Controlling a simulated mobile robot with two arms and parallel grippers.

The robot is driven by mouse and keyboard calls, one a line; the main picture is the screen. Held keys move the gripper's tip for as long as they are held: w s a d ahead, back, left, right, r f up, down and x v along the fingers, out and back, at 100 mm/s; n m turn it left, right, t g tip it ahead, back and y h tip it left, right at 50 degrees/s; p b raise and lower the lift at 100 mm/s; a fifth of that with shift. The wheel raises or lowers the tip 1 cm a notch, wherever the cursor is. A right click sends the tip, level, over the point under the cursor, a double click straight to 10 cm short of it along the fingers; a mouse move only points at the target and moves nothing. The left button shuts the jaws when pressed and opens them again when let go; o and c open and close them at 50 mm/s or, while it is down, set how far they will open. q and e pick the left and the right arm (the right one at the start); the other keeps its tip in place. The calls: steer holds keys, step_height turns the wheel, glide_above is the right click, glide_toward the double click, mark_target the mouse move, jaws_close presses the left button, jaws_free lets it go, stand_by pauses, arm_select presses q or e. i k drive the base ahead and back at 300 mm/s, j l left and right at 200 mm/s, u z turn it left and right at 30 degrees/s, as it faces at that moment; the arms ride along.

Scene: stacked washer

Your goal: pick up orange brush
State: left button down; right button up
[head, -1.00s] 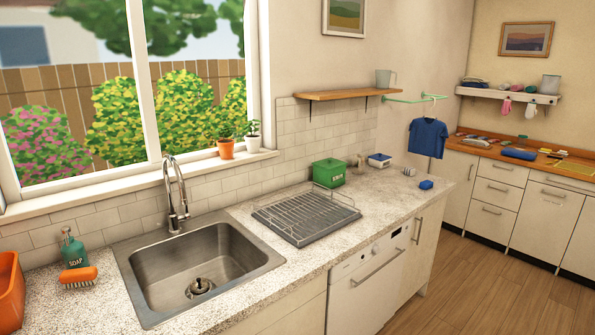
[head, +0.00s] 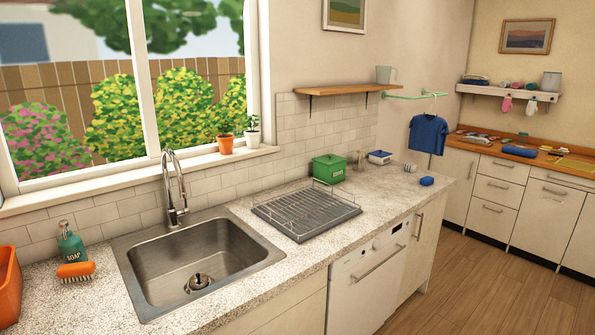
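The orange brush (head: 76,271) lies on the speckled counter at the left, with its pale bristles facing down. It is just in front of the green soap bottle (head: 72,245) and to the left of the sink. Neither of my grippers shows in the head view.
An orange bin (head: 8,287) stands at the left edge, left of the brush. The steel sink (head: 205,262) with its tall tap (head: 175,190) is to the right. A drying rack (head: 306,210), a green box (head: 328,168) and a blue sponge (head: 427,181) sit further along the counter (head: 262,290).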

mark_target(78, 270)
steer(key=u, duration=1.35)
